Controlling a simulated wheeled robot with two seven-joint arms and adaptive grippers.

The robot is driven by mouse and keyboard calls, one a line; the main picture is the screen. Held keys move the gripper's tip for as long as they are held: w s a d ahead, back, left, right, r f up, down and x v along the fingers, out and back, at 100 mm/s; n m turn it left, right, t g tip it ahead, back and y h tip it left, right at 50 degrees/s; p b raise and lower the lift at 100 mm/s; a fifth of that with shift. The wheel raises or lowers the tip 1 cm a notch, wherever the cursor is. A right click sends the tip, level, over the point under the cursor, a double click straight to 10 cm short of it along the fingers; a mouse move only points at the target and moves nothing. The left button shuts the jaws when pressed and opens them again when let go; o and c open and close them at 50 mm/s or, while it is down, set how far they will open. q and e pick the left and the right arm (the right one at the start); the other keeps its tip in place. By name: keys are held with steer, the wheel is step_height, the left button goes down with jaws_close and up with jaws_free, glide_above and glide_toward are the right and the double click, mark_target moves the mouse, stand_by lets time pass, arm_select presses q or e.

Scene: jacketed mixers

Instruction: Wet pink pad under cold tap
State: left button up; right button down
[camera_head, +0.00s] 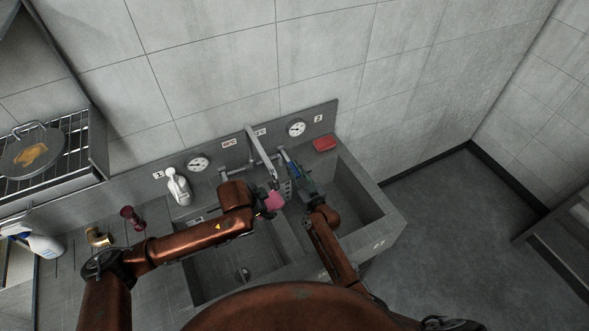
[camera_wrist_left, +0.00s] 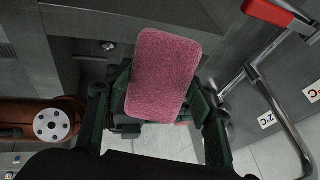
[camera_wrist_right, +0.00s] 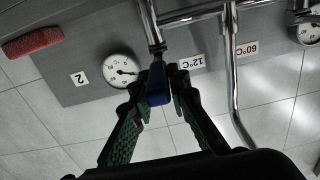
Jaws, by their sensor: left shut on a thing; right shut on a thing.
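The pink pad (camera_head: 273,202) is held up over the sinks, near the tap spout (camera_head: 262,152). My left gripper (camera_head: 265,207) is shut on it; the pad fills the middle of the left wrist view (camera_wrist_left: 163,75). My right gripper (camera_head: 297,178) is at the blue tap handle (camera_wrist_right: 158,86), its fingers closed around it beside the 12°C label (camera_wrist_right: 191,62). The spout pipe (camera_wrist_left: 277,95) shows right of the pad in the left wrist view. I see no water stream.
The left basin (camera_head: 215,285) and right basin (camera_head: 360,190) lie below the arms. A red sponge (camera_head: 325,144) lies on the back right rim. A white bottle (camera_head: 180,188), a dark red object (camera_head: 132,217) and a spray bottle (camera_head: 42,243) stand left. Dial gauges (camera_head: 296,128) are on the back panel.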

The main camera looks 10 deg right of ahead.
stand_by(0.4)
steer(key=shift+a+r, duration=0.1)
steer(key=shift+r, duration=0.35)
steer(key=shift+w+r+g+h, duration=0.15)
steer(key=shift+r+g+h, duration=0.15)
steer(key=shift+r+g, duration=0.45)
steer(key=shift+f, duration=0.2)
steer(key=c, duration=1.8)
jaws_free()
steer(key=shift+c, duration=0.2)
steer(key=v, duration=1.2)
